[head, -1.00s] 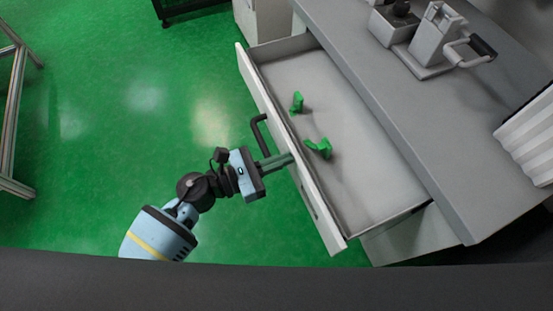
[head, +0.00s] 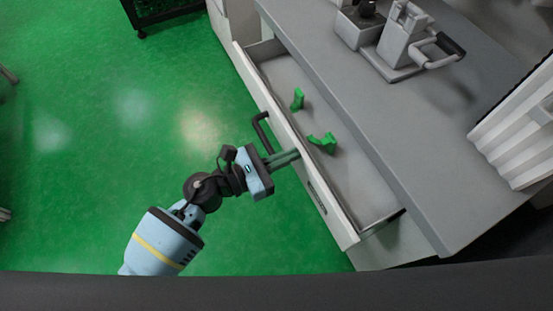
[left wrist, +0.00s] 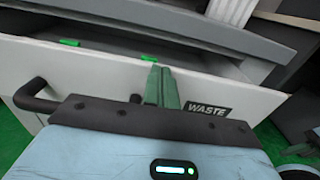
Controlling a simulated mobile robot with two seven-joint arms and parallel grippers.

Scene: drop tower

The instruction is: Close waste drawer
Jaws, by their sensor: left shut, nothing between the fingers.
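The waste drawer (head: 308,172) is partly open and sticks out from the grey counter. Two green pieces lie inside it: one (head: 297,99) further back and one (head: 323,143) nearer the gripper. A dark handle (head: 262,131) is on its front, and it also shows in the left wrist view (left wrist: 34,96). The front carries a "WASTE" label (left wrist: 208,109). My left gripper (head: 297,154) is shut and empty, with its fingertips at the drawer front beside the handle; in the left wrist view its fingers (left wrist: 160,84) overlap the front panel.
The grey counter (head: 385,130) runs above the drawer and carries a grey device with a lever (head: 407,42). A white ribbed object (head: 515,130) stands at the right. A dark frame (head: 170,10) stands at the back.

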